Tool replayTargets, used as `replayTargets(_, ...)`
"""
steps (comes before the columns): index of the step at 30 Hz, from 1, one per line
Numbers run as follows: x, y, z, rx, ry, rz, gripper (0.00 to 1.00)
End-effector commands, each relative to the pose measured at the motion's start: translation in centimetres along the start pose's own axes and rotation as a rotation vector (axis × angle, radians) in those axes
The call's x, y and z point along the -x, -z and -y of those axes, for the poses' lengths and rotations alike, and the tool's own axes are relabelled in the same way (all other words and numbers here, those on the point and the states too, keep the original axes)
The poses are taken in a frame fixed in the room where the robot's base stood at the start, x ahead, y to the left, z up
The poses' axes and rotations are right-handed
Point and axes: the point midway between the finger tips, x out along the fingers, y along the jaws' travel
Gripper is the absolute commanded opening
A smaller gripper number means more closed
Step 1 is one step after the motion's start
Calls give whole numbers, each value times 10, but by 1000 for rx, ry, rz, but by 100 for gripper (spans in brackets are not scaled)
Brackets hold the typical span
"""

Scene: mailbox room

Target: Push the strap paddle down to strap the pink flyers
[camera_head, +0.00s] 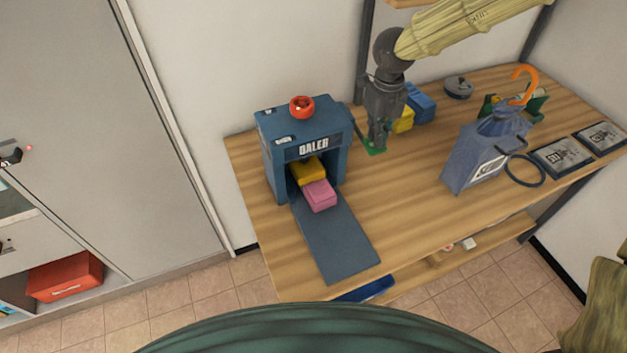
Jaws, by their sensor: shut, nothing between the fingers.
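The blue baler (306,150), marked "BALER", stands at the left of the wooden table with a red knob (302,107) on top. The pink flyers (320,195) form a small block at its mouth, at the top of the dark chute (337,243), with a yellow block (308,171) just behind. My gripper (376,147) points down, shut and empty, just right of the baler. A green piece shows at its tips; I cannot tell whether it is the strap paddle or part of my gripper. No paddle is otherwise clearly seen; my gripper may hide it.
Yellow (404,120) and blue (420,103) blocks sit close behind my gripper.

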Motion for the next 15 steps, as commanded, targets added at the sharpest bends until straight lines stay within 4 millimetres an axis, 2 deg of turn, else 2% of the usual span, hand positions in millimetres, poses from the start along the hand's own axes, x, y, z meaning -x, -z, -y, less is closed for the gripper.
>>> replayTargets(1,8,0,0,0,-1,0,0)
replayTargets(15,43,0,0,1,-1,1,0)
